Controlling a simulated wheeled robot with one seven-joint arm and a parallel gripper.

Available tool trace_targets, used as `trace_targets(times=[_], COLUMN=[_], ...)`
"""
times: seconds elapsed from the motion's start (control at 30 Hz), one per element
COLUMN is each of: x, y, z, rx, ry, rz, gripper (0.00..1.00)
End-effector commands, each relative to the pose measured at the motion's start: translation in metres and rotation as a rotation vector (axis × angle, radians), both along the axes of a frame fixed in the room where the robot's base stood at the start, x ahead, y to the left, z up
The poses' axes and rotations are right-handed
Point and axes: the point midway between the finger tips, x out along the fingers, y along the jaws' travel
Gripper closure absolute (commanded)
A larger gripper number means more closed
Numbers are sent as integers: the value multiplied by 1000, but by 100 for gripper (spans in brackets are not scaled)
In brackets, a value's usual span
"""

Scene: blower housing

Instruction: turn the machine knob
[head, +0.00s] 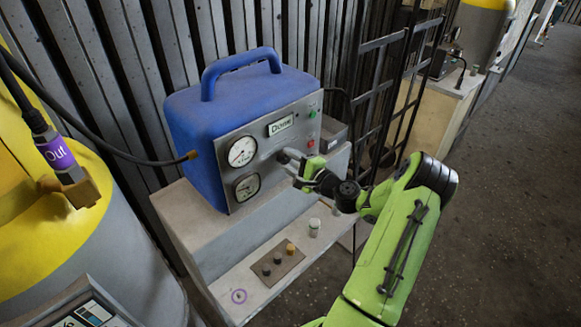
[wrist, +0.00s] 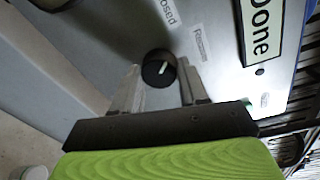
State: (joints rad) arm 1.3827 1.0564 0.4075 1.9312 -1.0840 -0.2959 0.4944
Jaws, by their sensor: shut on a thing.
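The machine is a blue case (head: 205,120) with a grey front panel, standing on a light ledge. Its knob (wrist: 158,69) is black and round with a white pointer line, and shows in the wrist view between my fingertips. My gripper (wrist: 158,82) is at the panel with one finger on each side of the knob, shut on it. In the head view my gripper (head: 290,163) reaches the panel from the right and hides the knob. A label reading "Done" (head: 281,125) is above the gripper on the panel.
Two round gauges (head: 242,152) are left of my gripper on the panel. A small plate with several knobs (head: 277,263) and a small jar (head: 314,227) are on the lower shelf. A yellow tank (head: 50,220) stands at the left. The floor at right is clear.

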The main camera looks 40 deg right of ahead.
Motion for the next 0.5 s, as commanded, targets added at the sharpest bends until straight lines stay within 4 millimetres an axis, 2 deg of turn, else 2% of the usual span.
trace_targets(times=[0.2, 0.5], x=[0, 0], y=[1, 1], z=[-4, -3], rx=[-170, -317], ry=[-4, -7], rz=[1, 1], gripper=[87, 88])
